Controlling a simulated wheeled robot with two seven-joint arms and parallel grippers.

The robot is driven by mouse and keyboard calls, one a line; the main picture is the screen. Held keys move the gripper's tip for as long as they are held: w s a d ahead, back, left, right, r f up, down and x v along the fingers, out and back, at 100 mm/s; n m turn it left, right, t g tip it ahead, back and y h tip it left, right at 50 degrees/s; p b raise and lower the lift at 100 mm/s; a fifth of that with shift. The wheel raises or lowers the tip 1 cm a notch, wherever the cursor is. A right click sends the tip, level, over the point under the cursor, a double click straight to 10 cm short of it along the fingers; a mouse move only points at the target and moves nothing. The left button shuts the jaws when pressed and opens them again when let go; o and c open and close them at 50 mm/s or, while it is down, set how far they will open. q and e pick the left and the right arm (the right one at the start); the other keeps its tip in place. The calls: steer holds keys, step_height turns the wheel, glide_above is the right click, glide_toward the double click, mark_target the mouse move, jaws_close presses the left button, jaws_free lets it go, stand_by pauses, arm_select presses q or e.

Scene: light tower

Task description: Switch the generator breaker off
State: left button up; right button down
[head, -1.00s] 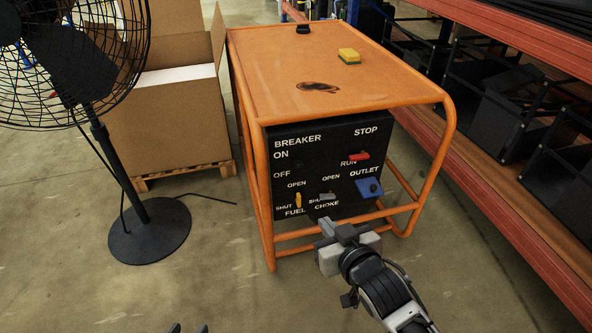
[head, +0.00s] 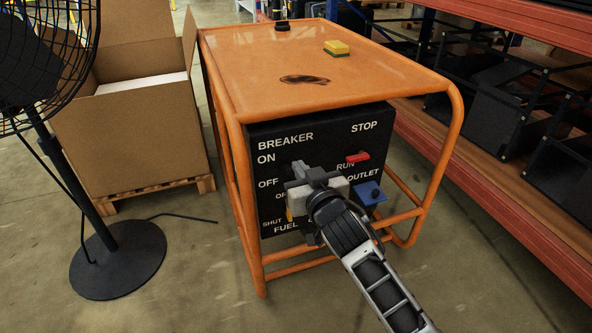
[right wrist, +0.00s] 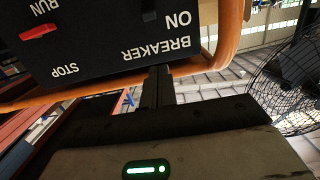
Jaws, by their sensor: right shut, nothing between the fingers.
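The generator (head: 330,80) is an orange frame and top with a black control panel (head: 278,215) on its front. The panel's BREAKER label and its ON and OFF marks show at the upper left. The breaker lever itself is hard to make out; dark parts near ON and OFF blend with the panel and my gripper. My right gripper (head: 297,173) is shut and empty, in front of the panel by the breaker's ON and OFF marks. In the right wrist view its fingers (right wrist: 157,85) point at the panel near ON, which appears upside down. My left gripper is out of view.
A red RUN/STOP switch (head: 357,157) and a blue outlet (head: 370,192) sit on the panel's right. A fan (head: 118,255) and a cardboard box (head: 135,140) stand left, and a shelf (head: 500,180) stands right.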

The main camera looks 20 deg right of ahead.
mark_target(282, 145)
steer(key=w, duration=0.2)
steer(key=w+b, duration=0.1)
steer(key=w, duration=0.2)
steer(key=w+f+b, duration=0.1)
steer(key=w, duration=0.2)
steer(key=shift+w+a, duration=0.1)
steer(key=shift+w+f+b, duration=0.25)
steer(key=shift+w+b, duration=0.25)
steer(key=shift+s+f+b, duration=0.2)
steer(key=shift+s+f, duration=0.1)
steer(key=shift+f, duration=0.25)
steer(key=shift+s+f+b, duration=0.15)
steer(key=shift+s+f, duration=0.15)
steer(key=shift+f, duration=0.2)
steer(key=shift+s+f, duration=0.15)
steer(key=shift+f, duration=0.15)
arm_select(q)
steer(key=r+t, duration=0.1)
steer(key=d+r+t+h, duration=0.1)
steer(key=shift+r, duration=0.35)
arm_select(e)
steer(key=shift+s+f, duration=0.15)
steer(key=shift+f, duration=0.05)
